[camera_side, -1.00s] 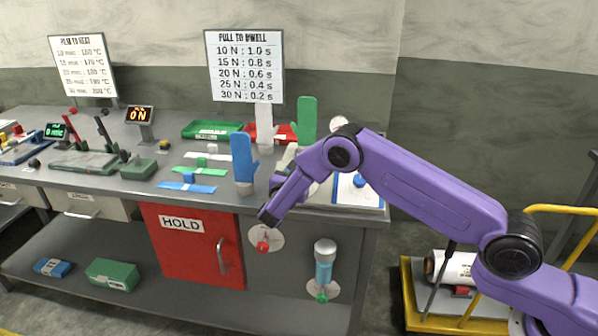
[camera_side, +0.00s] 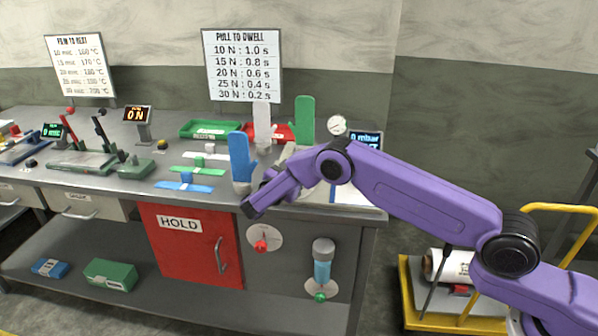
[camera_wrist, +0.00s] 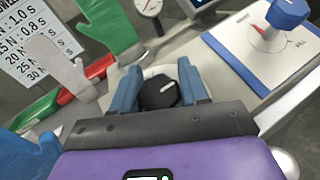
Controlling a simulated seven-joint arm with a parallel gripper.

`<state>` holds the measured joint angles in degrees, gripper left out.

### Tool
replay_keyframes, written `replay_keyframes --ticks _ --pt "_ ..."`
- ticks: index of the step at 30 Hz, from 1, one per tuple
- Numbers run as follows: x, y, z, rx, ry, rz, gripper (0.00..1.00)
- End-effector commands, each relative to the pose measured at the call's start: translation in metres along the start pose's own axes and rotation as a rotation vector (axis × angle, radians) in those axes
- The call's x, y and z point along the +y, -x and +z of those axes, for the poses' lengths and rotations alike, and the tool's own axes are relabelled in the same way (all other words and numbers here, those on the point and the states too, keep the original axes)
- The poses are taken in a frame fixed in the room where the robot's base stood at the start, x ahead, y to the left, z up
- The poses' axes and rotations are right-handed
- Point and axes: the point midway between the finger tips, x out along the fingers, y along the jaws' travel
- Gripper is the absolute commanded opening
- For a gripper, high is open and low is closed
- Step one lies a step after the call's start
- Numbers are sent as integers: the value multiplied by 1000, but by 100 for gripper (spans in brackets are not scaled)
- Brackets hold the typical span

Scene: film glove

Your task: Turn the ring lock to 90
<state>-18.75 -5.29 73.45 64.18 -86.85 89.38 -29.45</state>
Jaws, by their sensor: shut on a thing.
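In the wrist view, a round black knob (camera_wrist: 157,94) with a white pointer line, apparently the ring lock, sits on a pale base. The line points toward the upper right. My gripper (camera_wrist: 160,76) has one blue finger on each side of the knob and is shut on it. The dark palm bar hides the knob's near side. In the side view, the end of my purple arm (camera_side: 262,193) is at the bench's front right edge, beside the blue glove form (camera_side: 240,158). The fingers and knob cannot be made out there.
White (camera_side: 262,122) and green (camera_side: 304,118) glove forms stand close behind. A dial gauge (camera_side: 337,125) and a display (camera_side: 368,138) are at the back right. A white panel with a blue knob (camera_wrist: 288,12) lies to the right. Green (camera_side: 210,130) and red trays are behind.

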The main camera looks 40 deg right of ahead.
Motion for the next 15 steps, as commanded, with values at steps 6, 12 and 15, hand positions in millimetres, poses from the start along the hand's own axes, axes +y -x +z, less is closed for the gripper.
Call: replay_keyframes --ticks 6,12,15 --pt "0 1 0 0 -1 1 65" --pt "0 2 0 0 -1 1 65" --pt "1 9 0 0 -1 3 65"
